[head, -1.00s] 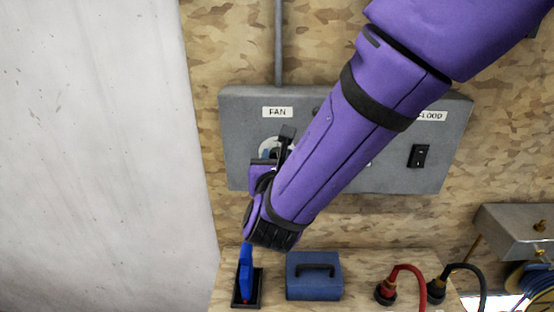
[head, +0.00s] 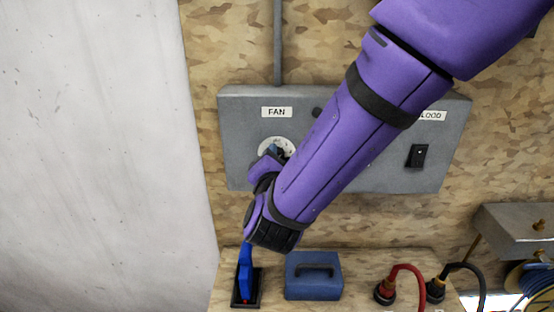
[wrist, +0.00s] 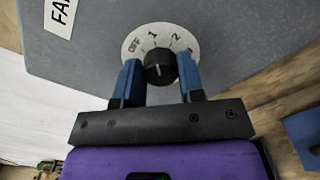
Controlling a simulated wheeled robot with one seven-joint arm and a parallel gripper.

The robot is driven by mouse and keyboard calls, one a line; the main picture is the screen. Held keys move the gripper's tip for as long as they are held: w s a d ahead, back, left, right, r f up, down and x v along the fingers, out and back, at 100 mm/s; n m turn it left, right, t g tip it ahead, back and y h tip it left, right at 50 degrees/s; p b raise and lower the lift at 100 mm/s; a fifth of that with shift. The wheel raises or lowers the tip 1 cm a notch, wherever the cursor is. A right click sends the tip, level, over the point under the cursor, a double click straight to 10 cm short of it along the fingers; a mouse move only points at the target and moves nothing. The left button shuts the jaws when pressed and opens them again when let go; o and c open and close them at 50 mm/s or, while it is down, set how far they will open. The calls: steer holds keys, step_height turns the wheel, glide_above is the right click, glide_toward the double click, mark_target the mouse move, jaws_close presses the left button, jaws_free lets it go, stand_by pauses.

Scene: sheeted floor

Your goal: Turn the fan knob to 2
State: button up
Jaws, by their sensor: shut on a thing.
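The fan knob (wrist: 160,68) is round and black, set in a pale dial plate (wrist: 135,48) marked OFF, 1, 2 and a partly hidden further mark. The knob's short light line points roughly up, near the 1, but its exact setting is hard to tell. My gripper (wrist: 160,77) has one blue finger on each side of the knob and is shut on it. In the head view, my gripper (head: 276,151) is at the dial plate (head: 268,142) under the FAN label (head: 277,112). My purple wrist hides most of the knob there.
A grey panel (head: 240,165) carries the dial and a black rocker switch (head: 418,156) at right. Below, a ledge holds a blue-handled lever (head: 245,270), a blue box (head: 314,283) and red and black cables (head: 405,268). A pale wall (head: 100,150) stands at left.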

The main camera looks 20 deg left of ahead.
steer(key=shift+f+m, duration=0.15)
steer(key=shift+m, duration=3.45)
steer(key=o, duration=0.9)
steer(key=v, duration=1.1)
steer(key=shift+d, duration=0.15)
